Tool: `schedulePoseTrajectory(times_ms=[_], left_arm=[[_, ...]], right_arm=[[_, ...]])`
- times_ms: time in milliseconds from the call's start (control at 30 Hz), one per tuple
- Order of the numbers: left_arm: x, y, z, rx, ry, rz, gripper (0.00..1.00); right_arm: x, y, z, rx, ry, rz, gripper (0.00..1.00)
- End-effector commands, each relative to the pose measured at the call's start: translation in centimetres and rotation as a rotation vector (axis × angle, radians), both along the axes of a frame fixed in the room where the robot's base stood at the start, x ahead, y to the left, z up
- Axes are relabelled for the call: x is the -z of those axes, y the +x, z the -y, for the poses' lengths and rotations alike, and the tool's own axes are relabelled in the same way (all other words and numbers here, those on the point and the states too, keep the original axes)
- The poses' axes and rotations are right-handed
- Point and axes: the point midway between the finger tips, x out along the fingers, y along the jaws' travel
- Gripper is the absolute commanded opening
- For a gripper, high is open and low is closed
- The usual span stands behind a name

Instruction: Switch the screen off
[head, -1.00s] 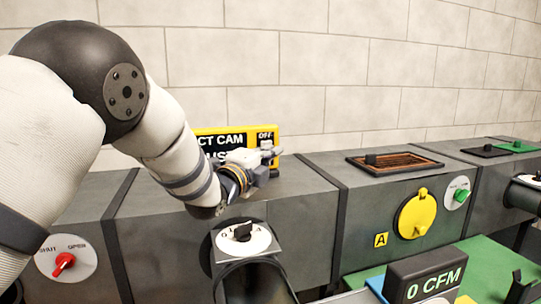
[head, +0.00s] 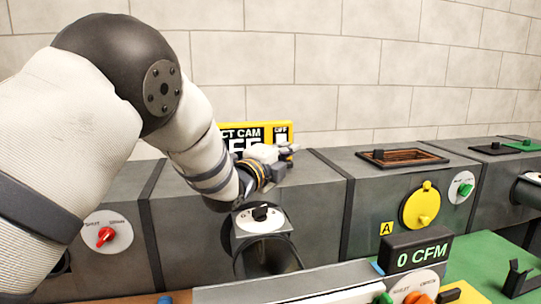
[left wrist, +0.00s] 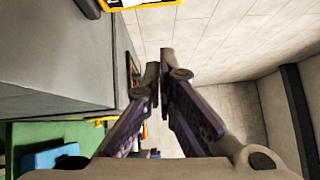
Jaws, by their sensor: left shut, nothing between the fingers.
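The screen is the black display (head: 240,135) in a yellow housing marked "CT CAM", standing on the duct behind my left arm. Its large letters are partly hidden and look like "FF". A small white switch (head: 281,139) under an "OFF" label is at its right end. My left gripper (head: 291,150) is just in front of the switch, shut and empty; I cannot tell whether it touches. In the left wrist view the closed fingers (left wrist: 158,68) show, and a yellow and black edge of the screen housing (left wrist: 150,4) is at the top. My right gripper is out of view.
The grey duct (head: 320,215) runs across the view. It bears a black knob (head: 260,213), a red knob (head: 106,236), a yellow round cover (head: 421,207) and a green knob (head: 465,189). A "0 CFM" meter (head: 420,253) stands in front. A brick wall is behind.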

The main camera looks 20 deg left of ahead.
Motion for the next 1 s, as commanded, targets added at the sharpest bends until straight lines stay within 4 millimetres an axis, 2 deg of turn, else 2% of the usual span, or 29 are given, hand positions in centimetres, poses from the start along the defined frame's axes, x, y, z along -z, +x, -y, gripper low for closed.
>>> schedulePoseTrajectory(times_ms=[33,200,400,1000], left_arm=[[-1.5,-1.5,-0.3,-0.002,0.000,0.015,0.00],[-1.7,-5.3,-1.1,-0.002,0.000,0.015,0.00],[-1.5,-7.8,-1.6,-0.001,-0.001,0.012,0.00],[-1.2,-8.2,-1.7,-0.001,-0.001,0.008,0.00]], right_arm=[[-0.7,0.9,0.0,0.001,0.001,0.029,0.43],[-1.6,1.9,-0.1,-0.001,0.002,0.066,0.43],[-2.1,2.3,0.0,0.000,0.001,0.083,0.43],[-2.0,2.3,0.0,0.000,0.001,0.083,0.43]])
